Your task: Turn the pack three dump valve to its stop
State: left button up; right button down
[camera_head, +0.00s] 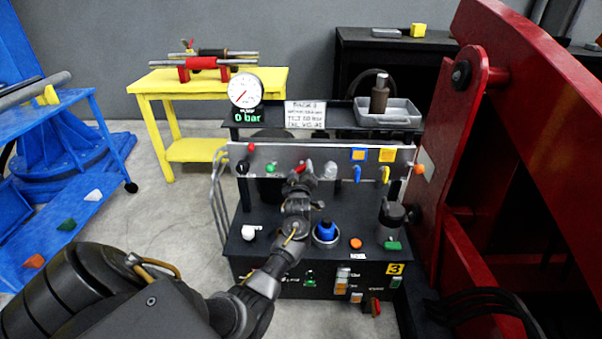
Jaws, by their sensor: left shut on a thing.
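The pack is a dark console with a yellow label "3" (395,269) on its lower front and a grey upright panel (330,158) at the back. My left arm reaches in from the lower left over the console. My left gripper (300,178) is at the upright panel, shut on a small red valve handle (302,167). The gripper hides most of the handle and its mount, so its angle is hard to tell. The gauge (245,90) above has a red needle, and its green display reads 0 bar. My right gripper is out of view.
The panel carries a green knob (264,168), a clear dome (330,171), and blue (357,174) and yellow (385,174) levers. A blue button (325,231) stands right of my forearm. A large red frame (540,130) closes off the right side.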

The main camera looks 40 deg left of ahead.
pick_arm(q)
jog(key=n, duration=0.4)
jog(key=n+b, duration=0.1)
jog(key=n, duration=0.2)
jog(key=shift+f, duration=0.25)
jog(key=shift+a+n, duration=0.1)
jog(key=shift+n, duration=1.1)
jog(key=shift+n+b, duration=0.3)
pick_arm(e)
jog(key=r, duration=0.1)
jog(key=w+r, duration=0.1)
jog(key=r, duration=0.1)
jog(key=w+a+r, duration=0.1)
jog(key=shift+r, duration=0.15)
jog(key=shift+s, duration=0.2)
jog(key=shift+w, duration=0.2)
pick_arm(q)
jog(key=o, duration=0.9)
jog(key=shift+s, duration=0.1)
jog(key=shift+o, duration=0.4)
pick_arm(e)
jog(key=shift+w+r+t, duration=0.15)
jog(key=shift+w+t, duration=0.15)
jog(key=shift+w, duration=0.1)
pick_arm(q)
jog(key=shift+r, duration=0.1)
